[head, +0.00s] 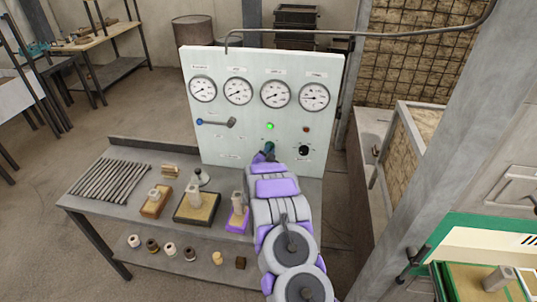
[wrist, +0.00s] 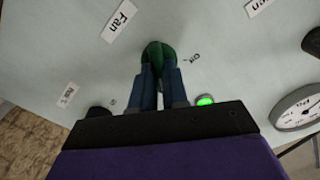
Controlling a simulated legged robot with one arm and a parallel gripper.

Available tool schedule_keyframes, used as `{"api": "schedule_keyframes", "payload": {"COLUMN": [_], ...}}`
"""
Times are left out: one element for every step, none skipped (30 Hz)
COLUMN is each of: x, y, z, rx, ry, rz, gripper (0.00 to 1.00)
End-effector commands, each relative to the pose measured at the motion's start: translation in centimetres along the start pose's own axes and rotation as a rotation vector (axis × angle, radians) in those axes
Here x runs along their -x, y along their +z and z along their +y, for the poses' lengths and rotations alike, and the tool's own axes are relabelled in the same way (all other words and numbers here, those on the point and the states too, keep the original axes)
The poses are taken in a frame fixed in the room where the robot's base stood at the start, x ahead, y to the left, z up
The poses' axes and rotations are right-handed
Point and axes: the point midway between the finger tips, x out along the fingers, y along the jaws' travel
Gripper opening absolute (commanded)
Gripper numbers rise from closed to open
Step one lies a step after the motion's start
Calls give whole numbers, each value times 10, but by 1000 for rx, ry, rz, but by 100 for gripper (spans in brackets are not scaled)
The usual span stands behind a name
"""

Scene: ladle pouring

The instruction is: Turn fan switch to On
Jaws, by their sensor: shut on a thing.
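The fan switch is a dark green knob (wrist: 157,52) on the pale control panel (head: 215,130), beside a label reading "Fan" (wrist: 119,20) in the wrist view. My gripper (wrist: 158,76) is shut on the knob, with one blue finger on each side of it. In the head view my gripper (head: 265,155) is at the lower middle of the panel, and the teal-green knob (head: 270,146) shows just past it. Small position marks sit around the knob, but its exact setting is hard to read. A green lamp (head: 269,126) is lit above the knob; it also shows in the wrist view (wrist: 205,100).
Several gauges (head: 238,91) line the panel's top. A blue-tipped lever (head: 216,123) is at left and a black knob (head: 304,151) at right. The bench (head: 85,198) below holds metal rods (head: 110,181) and stamp-like blocks (head: 156,201). A pipe (head: 370,34) runs above.

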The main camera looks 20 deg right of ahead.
Motion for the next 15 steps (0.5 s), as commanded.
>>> {"api": "schedule_keyframes", "payload": {"x": [0, 0, 0, 0, 0, 0, 0, 0, 0, 0, 0, 0, 0, 0, 0], "y": [3, 3, 3, 3, 3, 3, 3, 3, 3, 3, 3, 2, 2, 2, 2], "z": [3, 3, 4, 4, 4, 4, 5, 5, 5, 5, 6, 6, 6, 6, 6], "rx": [-31, -50, -72, -88, -102, -120, -131, -143, -155, -163, -172, -181, -186, -190, -194], "ry": [4, 4, 4, 4, 4, 5, 5, 5, 6, 6, 6, 7, 7, 8, 8], "rz": [-1, -1, -1, -2, -2, -2, -2, -2, -2, -2, -2, -2, -2, -2, -2], "gripper": [0, 0, 0, 0, 0, 0, 0, 0, 0, 0, 0, 0, 0, 0, 0]}}
